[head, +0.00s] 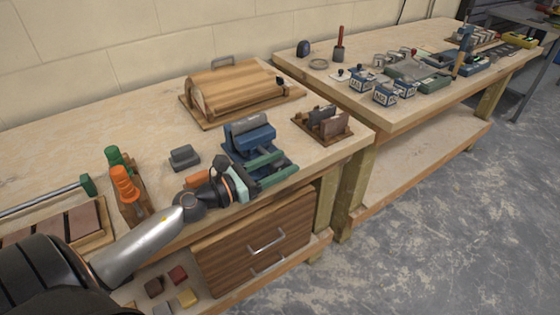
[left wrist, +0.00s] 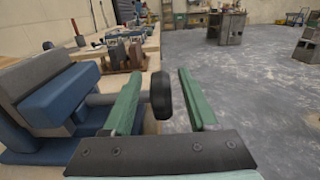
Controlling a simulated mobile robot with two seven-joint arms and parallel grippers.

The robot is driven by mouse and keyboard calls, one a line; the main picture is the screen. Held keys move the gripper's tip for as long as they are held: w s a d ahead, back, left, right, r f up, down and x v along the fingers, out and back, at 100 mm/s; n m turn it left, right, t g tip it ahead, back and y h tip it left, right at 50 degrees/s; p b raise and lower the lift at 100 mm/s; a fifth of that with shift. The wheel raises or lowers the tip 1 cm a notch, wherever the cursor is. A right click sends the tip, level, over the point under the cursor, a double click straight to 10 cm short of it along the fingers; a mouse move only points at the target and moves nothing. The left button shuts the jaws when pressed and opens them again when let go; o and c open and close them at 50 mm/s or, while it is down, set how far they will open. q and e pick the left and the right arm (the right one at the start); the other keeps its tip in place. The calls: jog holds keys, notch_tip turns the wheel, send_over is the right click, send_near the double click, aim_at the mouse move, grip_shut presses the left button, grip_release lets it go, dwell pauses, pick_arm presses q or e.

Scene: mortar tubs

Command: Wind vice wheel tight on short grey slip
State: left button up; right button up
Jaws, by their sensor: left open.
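The blue vice (head: 252,139) stands near the front edge of the near bench. A grey block (head: 245,123) sits at the top of its jaws; it also shows in the left wrist view (left wrist: 38,76). I cannot tell how firmly it is clamped. The dark vice wheel (left wrist: 160,96) shows edge-on in the left wrist view, on a rod from the vice. My left gripper (head: 277,166) is open, its green fingers on either side of the wheel with visible gaps. In the head view I cannot make out the wheel near the gripper. My right gripper is not in view.
Another grey block (head: 184,156) lies on the bench left of the vice. A wooden rack (head: 322,124) stands to its right and a slatted wooden box (head: 238,88) behind. Orange- and green-handled tools (head: 122,178) stand upright to the left. Drawers (head: 255,243) are below.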

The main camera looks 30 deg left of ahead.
pick_arm(q)
grip_shut()
dwell(0.6)
